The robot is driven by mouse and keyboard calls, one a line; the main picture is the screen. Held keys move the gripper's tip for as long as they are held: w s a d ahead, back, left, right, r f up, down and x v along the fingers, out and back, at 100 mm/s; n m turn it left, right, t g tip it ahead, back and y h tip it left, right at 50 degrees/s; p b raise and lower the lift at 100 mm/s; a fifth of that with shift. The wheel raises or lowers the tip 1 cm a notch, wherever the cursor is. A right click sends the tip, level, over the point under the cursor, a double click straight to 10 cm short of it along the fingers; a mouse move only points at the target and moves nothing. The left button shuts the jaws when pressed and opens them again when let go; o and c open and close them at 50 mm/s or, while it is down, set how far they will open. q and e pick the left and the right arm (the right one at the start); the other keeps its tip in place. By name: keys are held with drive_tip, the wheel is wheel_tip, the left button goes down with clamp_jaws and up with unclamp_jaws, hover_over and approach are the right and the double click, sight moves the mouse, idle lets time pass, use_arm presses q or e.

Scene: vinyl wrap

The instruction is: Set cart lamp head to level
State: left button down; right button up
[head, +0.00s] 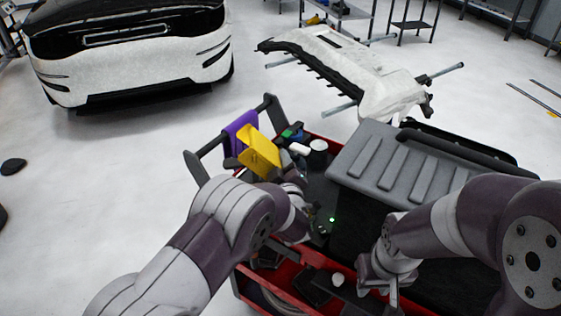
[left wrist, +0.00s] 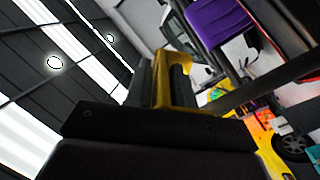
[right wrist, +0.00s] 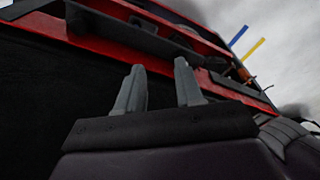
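In the head view my left arm hides those fingertips. My right gripper (right wrist: 158,88) is open and empty, with a clear gap between its fingers. It is beside the cart's red side edge and low near the cart's front in the head view.
A large grey-lidded case (head: 400,165) fills the cart's right part. Small items, including a white cup (head: 318,147), stand on the cart top. A bumper on a stand (head: 335,60) and a car (head: 130,50) are behind.

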use_arm(q)
drive_tip(key=shift+d+r+n+b, duration=0.25)
drive_tip(key=shift+d+n+b, duration=0.2)
drive_tip(key=shift+n+b, duration=0.35)
wheel_tip(320, 180, up, 8)
drive_tip(key=d+n+b, duration=0.2)
drive_tip(key=n+b, duration=0.6)
drive_tip(key=b, duration=0.1)
drive_tip(key=shift+w+d+f+n, duration=0.25)
drive_tip(key=shift+d+n, duration=0.05)
drive_tip(key=shift+d, duration=0.05)
drive_tip(key=shift+r, duration=0.1)
drive_tip(key=c, duration=1.2)
unclamp_jaws()
